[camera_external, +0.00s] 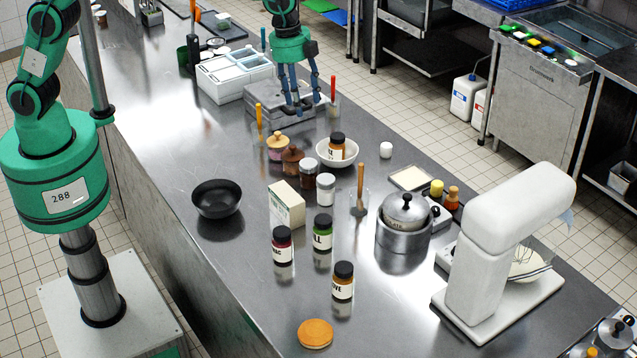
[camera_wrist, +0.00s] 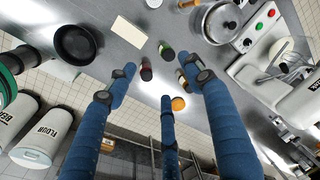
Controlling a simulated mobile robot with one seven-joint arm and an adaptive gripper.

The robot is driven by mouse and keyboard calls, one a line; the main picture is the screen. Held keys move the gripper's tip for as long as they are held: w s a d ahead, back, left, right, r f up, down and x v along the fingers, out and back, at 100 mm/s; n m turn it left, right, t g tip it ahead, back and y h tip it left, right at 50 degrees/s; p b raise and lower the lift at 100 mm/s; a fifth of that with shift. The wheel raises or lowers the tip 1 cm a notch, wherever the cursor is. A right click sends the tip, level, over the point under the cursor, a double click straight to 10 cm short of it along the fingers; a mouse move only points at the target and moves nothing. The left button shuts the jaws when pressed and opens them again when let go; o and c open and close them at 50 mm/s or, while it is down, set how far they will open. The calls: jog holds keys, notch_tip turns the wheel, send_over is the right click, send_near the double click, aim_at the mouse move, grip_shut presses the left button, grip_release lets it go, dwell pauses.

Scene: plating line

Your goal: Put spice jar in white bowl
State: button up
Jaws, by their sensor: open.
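The white bowl (camera_external: 350,162) stands on the steel counter in the external view. A spice jar (camera_external: 337,146) with a black lid, orange contents and a white label sits upright in it. My gripper (camera_external: 300,100) is open and empty, raised above the counter behind and left of the bowl, apart from it. Three other labelled jars with black lids stand nearer: a red one (camera_external: 282,246), a green one (camera_external: 323,236) and an orange one (camera_external: 343,281). The wrist view shows my spread blue fingers (camera_wrist: 163,78); I cannot make out the white bowl there.
A black bowl (camera_external: 217,198), a cream box (camera_external: 288,206), several small jars and a utensil holder (camera_external: 360,203) stand near the bowl. A steel pot (camera_external: 404,230) and a white mixer (camera_external: 500,250) are at the right. The counter's near left is clear.

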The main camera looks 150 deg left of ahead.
jog(key=d+r+t, duration=0.1)
jog(key=d+r, duration=0.4)
jog(key=d, duration=0.7)
jog(key=s+d+r, duration=0.1)
jog(key=d+r, duration=0.4)
jog(key=d, duration=0.6)
jog(key=d+r+t, duration=0.1)
jog(key=d+r, duration=0.4)
jog(key=d, duration=0.7)
jog(key=s+d+f+n+t+h, duration=0.1)
jog(key=s+d+n+t, duration=0.1)
jog(key=s+d, duration=1.9)
jog(key=d, duration=0.4)
jog(key=shift+s+d+f+t, duration=0.2)
jog(key=shift+f+t, duration=0.1)
jog(key=shift+f, duration=0.05)
jog(key=shift+f, duration=0.1)
notch_tip(320, 180, down, 15)
jog(key=b, duration=1.5)
jog(key=shift+f+b, duration=0.15)
jog(key=shift+b, duration=0.15)
